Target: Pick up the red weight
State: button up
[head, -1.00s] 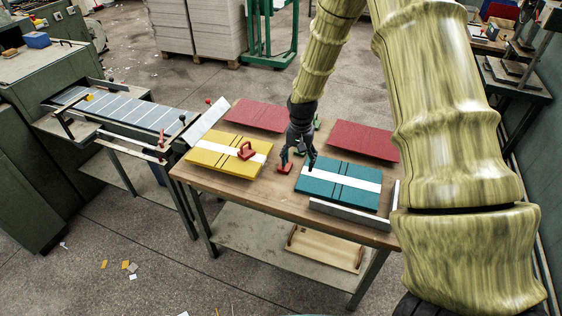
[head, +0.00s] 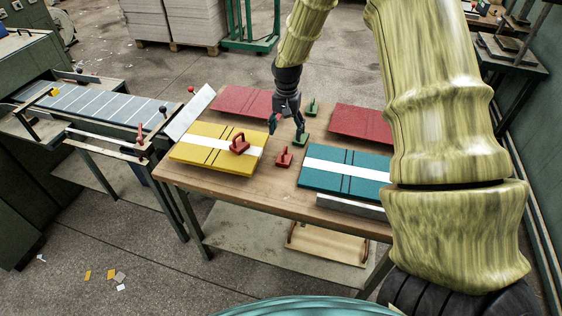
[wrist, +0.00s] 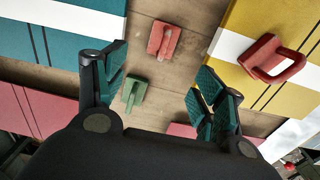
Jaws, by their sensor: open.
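One red weight (head: 284,157) with a handle sits on bare wood between the yellow and teal boards. Another red weight (head: 239,143) sits on the white strip of the yellow board. In the wrist view the table's red weight (wrist: 163,40) lies ahead, between the lines of the two fingers, and the other red weight (wrist: 270,58) is at the right. My gripper (head: 286,124) is open and empty, behind the table's red weight and apart from it. A green weight (wrist: 133,92) shows between the open fingers (wrist: 160,80), nearer the left one.
The yellow board (head: 195,155) and teal board (head: 330,179) lie at the table's front, two red boards (head: 240,100) (head: 362,123) behind. A second green weight (head: 312,106) stands farther back. A metal bar (head: 350,206) edges the front right. A feeder (head: 90,105) stands left.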

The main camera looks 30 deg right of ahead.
aim_at(285, 146)
jog(key=shift+f+b, duration=0.3)
jog(key=shift+f, duration=0.3)
jog(key=shift+a+f+p, duration=0.1)
jog(key=shift+f+p, duration=0.2)
jog(key=shift+f, duration=0.25)
notch_tip(285, 146, down, 4)
jog(key=shift+f+p, duration=0.1)
jog(key=shift+p, duration=0.35)
jog(key=shift+s+a+f+p, duration=0.15)
jog(key=shift+f+p, duration=0.2)
jog(key=shift+f, duration=0.25)
jog(key=shift+s+a+f+p, duration=0.2)
jog(key=shift+f+p, duration=0.2)
jog(key=shift+f, duration=0.2)
jog(key=shift+s+a+f+p, duration=0.15)
jog(key=shift+f+p, duration=0.2)
jog(key=shift+f, duration=0.25)
jog(key=shift+w+f, duration=0.1)
jog(key=shift+f, duration=0.8)
jog(key=c, duration=1.5)
